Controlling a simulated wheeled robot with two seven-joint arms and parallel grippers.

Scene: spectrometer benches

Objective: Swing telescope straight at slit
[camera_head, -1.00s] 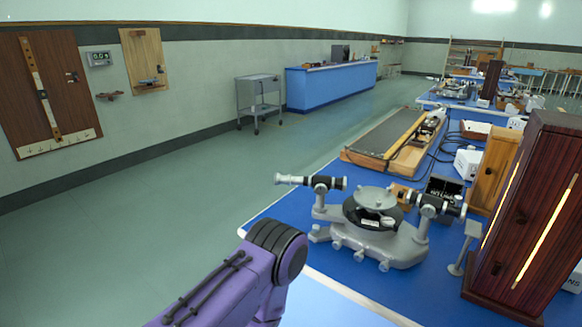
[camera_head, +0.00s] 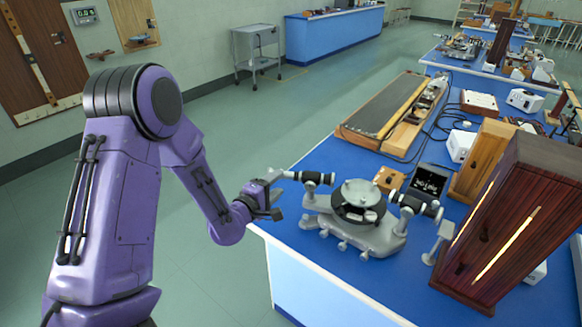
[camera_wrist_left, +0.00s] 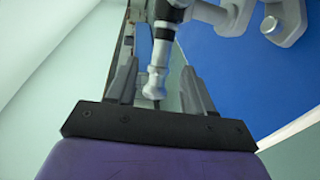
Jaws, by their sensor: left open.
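The grey spectrometer (camera_head: 365,235) stands on the blue bench, with a round table (camera_head: 357,195) at its middle. Its telescope (camera_head: 318,178), a black and silver tube, points out to the left over the bench edge. The collimator tube (camera_head: 415,205) is on the right side, facing the dark wooden cabinet. My left gripper (camera_head: 274,198) is at the telescope's outer end. In the left wrist view my left gripper (camera_wrist_left: 159,88) is open, with the silver eyepiece end of the telescope (camera_wrist_left: 157,68) between its fingers, gaps showing on both sides. My right gripper is out of view.
A dark wooden cabinet (camera_head: 525,215) with glowing slots stands at the right, a small grey stand (camera_head: 437,245) before it. Behind are a wooden box (camera_head: 484,160), a black box (camera_head: 431,182) and a long wooden track (camera_head: 395,115).

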